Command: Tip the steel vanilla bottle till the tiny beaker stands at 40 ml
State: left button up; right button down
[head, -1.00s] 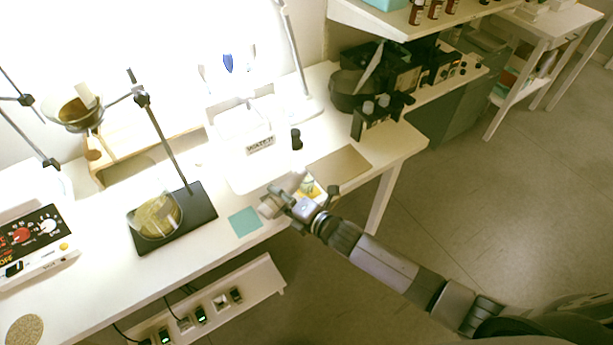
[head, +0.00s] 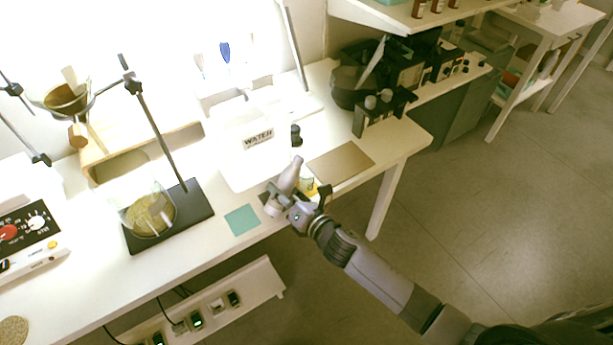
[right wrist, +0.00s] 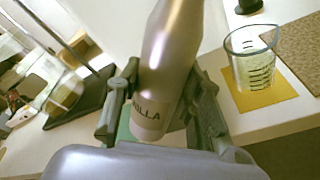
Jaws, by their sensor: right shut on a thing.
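The steel vanilla bottle (head: 287,178) is a grey metal bottle with a tapered top. In the right wrist view the bottle (right wrist: 172,50) shows the end of a dark label, "ILLA", and leans slightly. My right gripper (head: 284,197) is shut around its lower body; its fingers (right wrist: 160,105) sit on both sides. The tiny beaker (right wrist: 252,65) is clear with dark graduation lines and stands upright on a yellow mat (right wrist: 268,98), to the right of the bottle and apart from it. In the head view the beaker is partly hidden by my gripper. I cannot read its liquid level. My left gripper is out of view.
A teal mat (head: 242,220) lies left of my gripper and a brown mat (head: 341,163) to the right. A dark-capped bottle (head: 296,136) and a WATER container (head: 258,140) stand behind. A stand base (head: 195,205) carries a large beaker (head: 148,213) at left. The table's front edge is close.

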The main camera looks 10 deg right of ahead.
jog(key=shift+w+d+r+n, duration=0.1)
jog(key=shift+n, duration=0.3)
jog(key=n+t+b, duration=0.1)
jog(key=n+b, duration=0.2)
jog(key=shift+b, duration=0.4)
jog(key=shift+s+a+r+n+t+b, duration=0.1)
jog(key=shift+s+a+n+t+b, duration=0.15)
jog(key=shift+n+b, duration=0.4)
jog(key=shift+r+n+h, duration=0.2)
jog(key=shift+n+h, duration=0.05)
jog(key=shift+h, duration=0.05)
jog(key=shift+f+n+b, duration=0.25)
jog(key=shift+n+b, duration=0.15)
jog(key=shift+b, duration=0.1)
jog(key=shift+r+n+t+b, duration=0.1)
jog(key=shift+n+t+b, duration=0.25)
jog(key=shift+n+b, duration=0.3)
